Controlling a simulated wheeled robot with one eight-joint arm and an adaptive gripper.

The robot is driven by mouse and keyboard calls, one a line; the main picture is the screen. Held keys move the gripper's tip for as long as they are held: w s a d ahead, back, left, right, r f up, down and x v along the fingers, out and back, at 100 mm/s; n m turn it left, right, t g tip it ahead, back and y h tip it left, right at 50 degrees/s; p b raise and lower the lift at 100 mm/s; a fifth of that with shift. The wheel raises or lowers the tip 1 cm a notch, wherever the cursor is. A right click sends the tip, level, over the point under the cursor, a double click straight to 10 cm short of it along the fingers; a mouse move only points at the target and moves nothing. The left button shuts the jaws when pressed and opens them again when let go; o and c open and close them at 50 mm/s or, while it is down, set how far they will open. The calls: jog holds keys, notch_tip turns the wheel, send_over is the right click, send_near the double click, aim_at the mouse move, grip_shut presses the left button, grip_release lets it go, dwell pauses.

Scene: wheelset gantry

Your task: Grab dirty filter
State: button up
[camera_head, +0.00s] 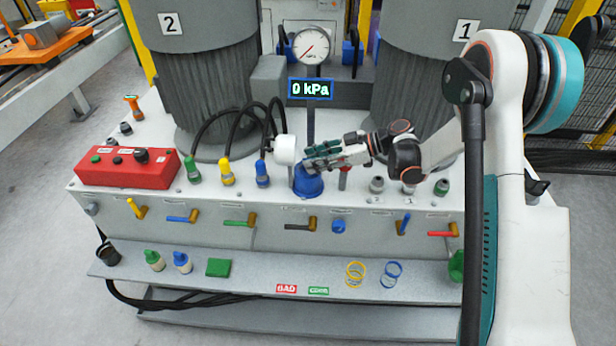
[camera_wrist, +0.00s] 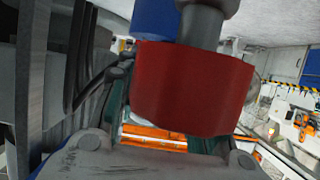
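My gripper (camera_head: 309,162) reaches in from the right, nearly level, with its fingertips just above a blue bowl-shaped housing (camera_head: 307,184). A white cylindrical part (camera_head: 286,150) is just left of the fingertips; I cannot tell whether they touch. No filter can be clearly made out, and the inside of the blue housing is hidden. In the wrist view, a large red cylinder (camera_wrist: 193,90) on a grey post (camera_wrist: 203,22) blocks the fingertips. Part of a blue object (camera_wrist: 154,20) shows behind it. Whether the fingers are open or hold anything is not visible.
A red control box (camera_head: 127,167) stands at the left. Green, yellow and blue hose connectors (camera_head: 228,172) are left of the housing. A pressure gauge (camera_head: 311,46) stands behind, above a "0 kPa" display (camera_head: 310,89). The front shelf (camera_head: 250,284) has BAD and green labels.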

grip_shut()
jog(key=shift+r, duration=0.15)
